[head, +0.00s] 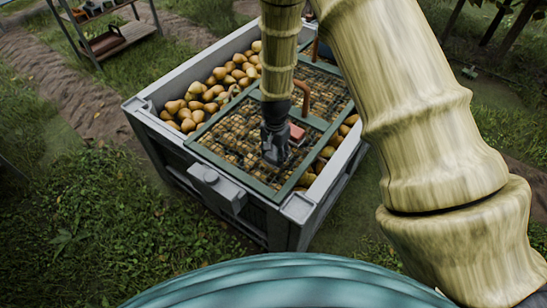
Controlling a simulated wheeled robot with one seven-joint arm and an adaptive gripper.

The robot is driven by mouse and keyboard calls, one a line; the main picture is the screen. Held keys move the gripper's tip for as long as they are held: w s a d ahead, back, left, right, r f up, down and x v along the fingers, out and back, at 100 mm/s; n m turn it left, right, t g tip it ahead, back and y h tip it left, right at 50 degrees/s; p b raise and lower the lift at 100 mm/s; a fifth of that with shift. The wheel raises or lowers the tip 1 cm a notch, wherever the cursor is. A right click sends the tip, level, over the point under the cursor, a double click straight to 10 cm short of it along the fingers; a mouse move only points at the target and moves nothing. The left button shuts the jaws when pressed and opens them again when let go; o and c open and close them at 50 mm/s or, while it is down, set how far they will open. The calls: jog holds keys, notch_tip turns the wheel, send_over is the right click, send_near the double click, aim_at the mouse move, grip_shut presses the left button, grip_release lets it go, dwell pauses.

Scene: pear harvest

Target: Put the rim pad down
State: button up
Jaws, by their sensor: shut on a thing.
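My gripper (272,157) points down over the slatted mesh lid of the pear bin, near its front half. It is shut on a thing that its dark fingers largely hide. A small reddish block (297,132) shows right beside the fingers; I take it for the rim pad, though its full shape is hidden. I cannot tell whether it touches the mesh. The bin's grey rim (160,128) runs around the lid.
Pears (215,92) fill the bin's uncovered left part. A wooden rack (110,38) stands at the upper left. Grass lies around the bin.

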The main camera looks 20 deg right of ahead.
jog(key=shift+w+a, duration=0.25)
jog(key=shift+w, duration=0.05)
jog(key=shift+f+p, duration=0.35)
jog(key=shift+f, duration=1.45)
jog(key=o, duration=1)
jog(key=shift+f, duration=0.1)
jog(key=shift+r+b, duration=0.7)
jog(key=shift+r, duration=5.45)
